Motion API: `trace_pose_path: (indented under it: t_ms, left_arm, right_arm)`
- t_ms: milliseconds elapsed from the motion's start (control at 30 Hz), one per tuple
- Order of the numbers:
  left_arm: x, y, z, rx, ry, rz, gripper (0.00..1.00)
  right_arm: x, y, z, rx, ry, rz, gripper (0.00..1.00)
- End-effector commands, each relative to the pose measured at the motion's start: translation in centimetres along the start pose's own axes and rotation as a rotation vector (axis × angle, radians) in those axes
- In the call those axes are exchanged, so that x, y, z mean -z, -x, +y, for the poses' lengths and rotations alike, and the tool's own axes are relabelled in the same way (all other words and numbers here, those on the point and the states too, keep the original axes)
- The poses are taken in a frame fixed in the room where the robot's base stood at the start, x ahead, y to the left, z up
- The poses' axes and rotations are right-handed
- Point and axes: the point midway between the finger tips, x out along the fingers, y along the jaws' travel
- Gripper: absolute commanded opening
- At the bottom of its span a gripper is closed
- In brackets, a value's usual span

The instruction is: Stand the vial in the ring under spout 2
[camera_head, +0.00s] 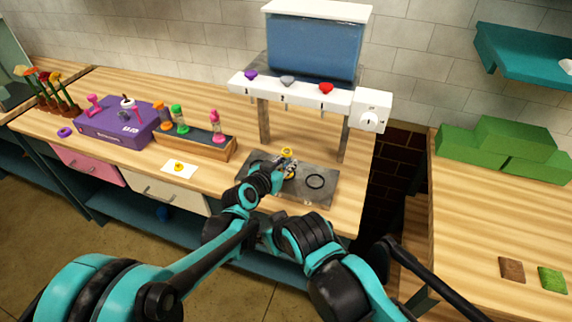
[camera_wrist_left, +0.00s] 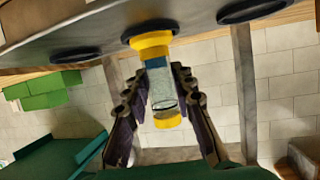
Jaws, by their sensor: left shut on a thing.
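The vial is a clear tube with yellow ends and bluish contents. Its yellow top (camera_head: 287,151) shows above my left gripper (camera_head: 289,169) in the head view. In the left wrist view the vial (camera_wrist_left: 161,85) is between the two fingers of my left gripper (camera_wrist_left: 163,100), which is shut on it. One yellow end is at the middle ring (camera_wrist_left: 150,31) of the grey plate (camera_head: 318,198); whether it is fully seated I cannot tell. Spout 2 (camera_head: 288,81) is the grey middle one on the dispenser (camera_head: 300,98).
The right ring (camera_head: 315,181) is empty. Left of the plate are a wooden rack (camera_head: 205,148) with several coloured vials, a purple box (camera_head: 113,127) and a white card (camera_head: 179,170). The dispenser's legs (camera_head: 264,122) stand beside the plate. Green blocks (camera_head: 515,138) lie on the right counter.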

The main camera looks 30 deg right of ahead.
Motion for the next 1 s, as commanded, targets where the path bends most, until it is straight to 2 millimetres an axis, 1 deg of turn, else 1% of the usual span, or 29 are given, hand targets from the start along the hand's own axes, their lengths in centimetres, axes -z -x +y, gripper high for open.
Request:
trace_pose_path:
  t_ms: [67, 200, 233, 267, 300, 567, 667, 767, 867, 1000]
  left_arm:
    - [0.1, 0.0, 0.0, 0.001, 0.000, 0.001, 0.00]
    - [-0.3, -0.1, 0.0, 0.001, 0.000, 0.001, 0.00]
    - [-0.2, -0.1, 0.0, 0.001, 0.000, 0.001, 0.32]
    - [-0.2, -0.1, 0.0, 0.000, 0.000, 0.000, 0.40]
    - [-0.2, -0.1, 0.0, 0.000, 0.000, 0.001, 0.45]
    - [-0.1, -0.1, 0.0, 0.001, 0.000, 0.001, 0.45]
    - [0.3, 0.1, 0.0, 0.001, 0.000, 0.001, 0.45]
    - [0.3, 1.4, 0.0, 0.001, 0.000, 0.000, 0.45]
    - [0.4, 3.5, 0.0, 0.002, 0.002, 0.001, 0.45]
    - [0.4, 6.8, 0.0, 0.002, 0.002, 0.001, 0.45]
  right_arm:
    - [0.1, 0.1, 0.0, 0.000, 0.000, 0.000, 0.33]
    - [-0.2, -0.3, 0.0, 0.000, 0.000, 0.000, 0.33]
    - [-0.1, -0.2, 0.0, 0.000, 0.000, 0.000, 0.33]
    - [-0.1, -0.2, 0.0, 0.000, 0.000, 0.000, 0.33]
    - [-0.1, -0.1, 0.0, 0.000, 0.000, 0.000, 0.33]
    - [-0.1, -0.1, 0.0, 0.000, 0.000, 0.000, 0.33]
    - [0.1, 0.2, 0.0, 0.000, 0.000, 0.000, 0.33]
    - [0.3, 0.5, 0.0, 0.000, 0.000, 0.000, 0.33]
    - [0.7, 1.0, 0.0, 0.000, 0.000, 0.000, 0.33]
    - [1.2, 1.7, 0.0, 0.000, 0.000, 0.000, 0.33]
